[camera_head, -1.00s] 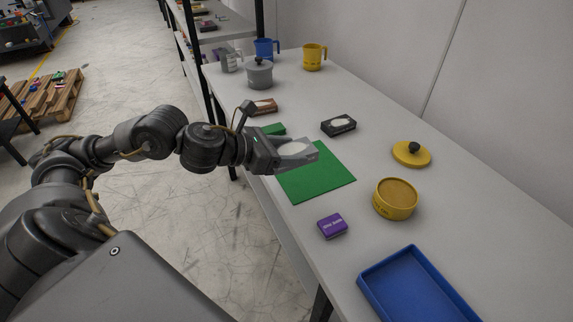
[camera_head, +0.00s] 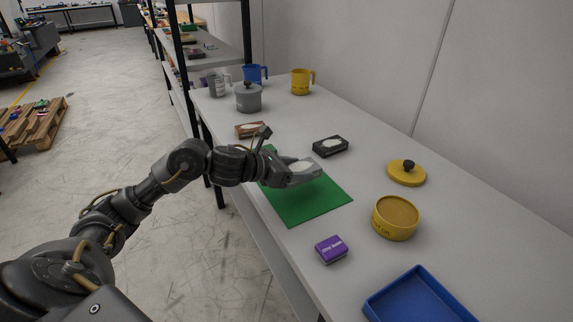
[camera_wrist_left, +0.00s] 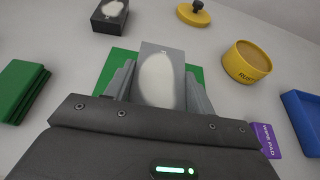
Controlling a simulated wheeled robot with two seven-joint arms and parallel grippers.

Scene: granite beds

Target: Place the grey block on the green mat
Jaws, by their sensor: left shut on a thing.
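The grey block with a white oval on its top is in my left gripper (camera_head: 303,172). The grey block (camera_wrist_left: 158,78) shows between the two fingers in the left wrist view, with its far end sticking out past them. The flat green mat (camera_head: 312,204) lies on the table, and part of it shows behind the block in the left wrist view (camera_wrist_left: 118,62). The gripper and block are over the far part of the mat and hide some of it. I cannot tell the exact gap below the block. My right gripper is not in view.
A black box (camera_head: 330,146) is behind the mat, a brown box (camera_head: 251,130) farther back. A purple box (camera_head: 331,249), yellow pot (camera_head: 396,218), yellow lid (camera_head: 406,174) and blue tray (camera_head: 372,306) lie nearer or right.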

